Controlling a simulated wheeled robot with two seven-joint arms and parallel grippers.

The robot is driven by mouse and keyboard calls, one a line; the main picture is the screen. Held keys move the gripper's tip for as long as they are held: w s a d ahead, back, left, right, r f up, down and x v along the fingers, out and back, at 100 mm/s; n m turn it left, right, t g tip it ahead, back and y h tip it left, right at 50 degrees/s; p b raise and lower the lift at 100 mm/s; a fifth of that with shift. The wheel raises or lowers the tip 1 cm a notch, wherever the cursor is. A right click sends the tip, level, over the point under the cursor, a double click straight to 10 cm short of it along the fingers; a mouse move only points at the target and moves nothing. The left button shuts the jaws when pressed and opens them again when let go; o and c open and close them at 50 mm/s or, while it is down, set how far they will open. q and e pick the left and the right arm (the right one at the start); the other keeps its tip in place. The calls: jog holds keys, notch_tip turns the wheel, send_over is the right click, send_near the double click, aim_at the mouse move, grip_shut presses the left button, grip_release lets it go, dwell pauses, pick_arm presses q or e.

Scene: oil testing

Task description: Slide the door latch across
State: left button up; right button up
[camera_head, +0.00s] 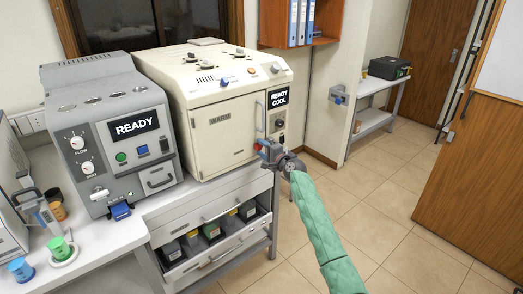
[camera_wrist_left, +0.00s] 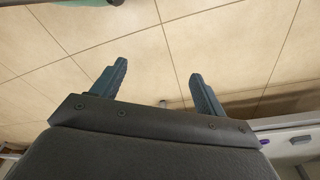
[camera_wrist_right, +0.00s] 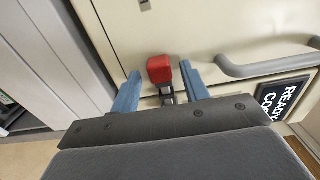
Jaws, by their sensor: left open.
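The cream oven (camera_head: 225,110) reads "READY COOL" and its front door (camera_head: 222,135) looks closed. A red latch knob (camera_wrist_right: 160,69) on a short dark stem sits low by the door's edge in the right wrist view. My right gripper (camera_head: 264,150) is at the lower right of the door. In the right wrist view its two blue fingers (camera_wrist_right: 160,72) stand open on either side of the knob, with gaps visible; I cannot tell whether either finger touches it. My left gripper (camera_wrist_left: 159,70) is open and empty above the tiled floor, outside the head view.
A grey bar handle (camera_wrist_right: 265,66) stands out from the oven close to my right gripper. A grey machine (camera_head: 112,130) reading "READY" stands to the left. Below the oven is a drawer cabinet (camera_head: 210,208) with several boxes. The tiled floor (camera_head: 385,190) to the right is clear.

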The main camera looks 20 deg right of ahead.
jog(key=shift+s, duration=0.25)
pick_arm(q)
notch_tip(320, 180, up, 6)
jog(key=d+b, duration=0.1)
jog(key=b, duration=0.1)
jog(key=shift+w+d, duration=0.15)
jog(key=shift+w, duration=0.3)
pick_arm(e)
jog(key=v, duration=0.7)
pick_arm(q)
jog(key=shift+r, duration=0.1)
pick_arm(e)
jog(key=shift+s+d+r, duration=0.1)
